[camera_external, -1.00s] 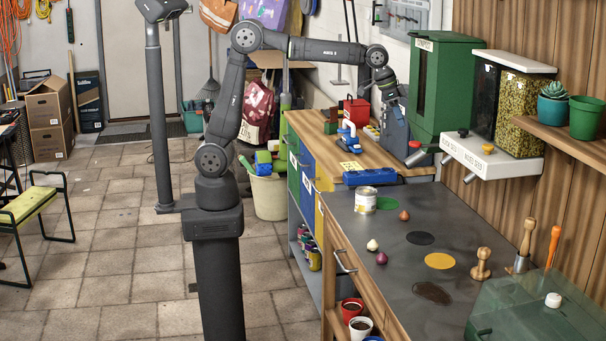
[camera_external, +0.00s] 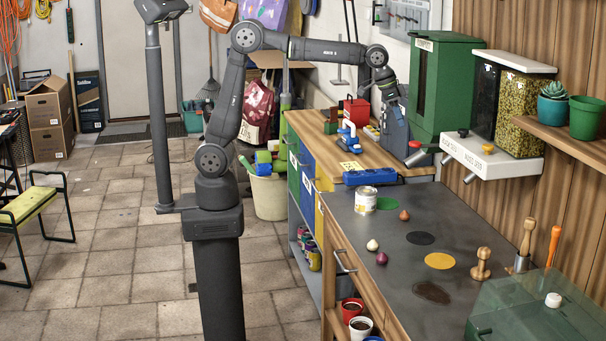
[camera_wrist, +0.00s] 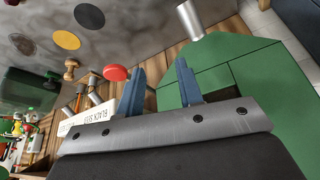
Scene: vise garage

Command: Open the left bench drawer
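The wooden workbench (camera_external: 330,152) has coloured drawer fronts on its side: a green front (camera_external: 293,172) at the far left, a blue front (camera_external: 307,188) beside it and a yellow front (camera_external: 319,216) nearer the camera. They look closed, with small bar handles seen edge-on. I cannot tell for certain which one is the left drawer. My gripper (camera_external: 392,104) is over the back right of the bench, well away from the fronts. In the wrist view my gripper (camera_wrist: 160,66) has its two blue-grey fingers apart with nothing between them. No drawer front shows there.
The green bin (camera_external: 440,88) and seed dispensers (camera_external: 510,100) stand right of my gripper. A dark potting bench (camera_external: 400,265) adjoins in front. A bucket (camera_external: 269,195) stands beside the green front.

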